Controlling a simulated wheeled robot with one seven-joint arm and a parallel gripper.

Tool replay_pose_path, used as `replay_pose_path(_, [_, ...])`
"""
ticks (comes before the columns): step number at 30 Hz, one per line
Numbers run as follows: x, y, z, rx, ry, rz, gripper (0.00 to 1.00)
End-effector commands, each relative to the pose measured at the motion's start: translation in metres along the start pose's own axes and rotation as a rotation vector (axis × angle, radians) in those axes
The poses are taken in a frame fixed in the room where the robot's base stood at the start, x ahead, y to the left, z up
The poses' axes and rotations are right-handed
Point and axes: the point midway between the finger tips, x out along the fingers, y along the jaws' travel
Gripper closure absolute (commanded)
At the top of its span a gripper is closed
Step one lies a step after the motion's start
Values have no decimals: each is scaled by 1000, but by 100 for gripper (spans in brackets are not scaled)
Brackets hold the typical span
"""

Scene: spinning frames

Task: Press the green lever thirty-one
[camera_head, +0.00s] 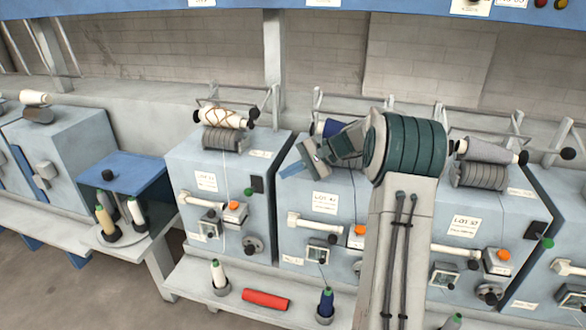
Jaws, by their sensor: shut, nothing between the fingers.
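A small green ball knob (249,191) sits on the right part of the front of the left spinning unit, beside a black plate. Another green knob (547,243) is on the unit at far right, below a black plate. I cannot read a thirty-one on any label. My gripper (290,169) is shut and empty over the upper left of the middle unit, right of and a little above the first green knob, apart from it. My arm covers part of the middle units, so any green knob there is hidden.
Grey-blue units carry yarn rolls (223,117) on top and orange buttons (234,206) in front. The ledge below holds a white bobbin (218,275), a red roll (265,299) and a blue bobbin (325,303). A blue box (124,172) stands left. A blue beam (130,8) runs overhead.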

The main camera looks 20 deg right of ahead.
Motion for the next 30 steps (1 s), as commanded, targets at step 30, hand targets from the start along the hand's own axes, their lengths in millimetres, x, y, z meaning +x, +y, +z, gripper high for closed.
replay_pose_path(30, [96,1,0,-1,1,0,100])
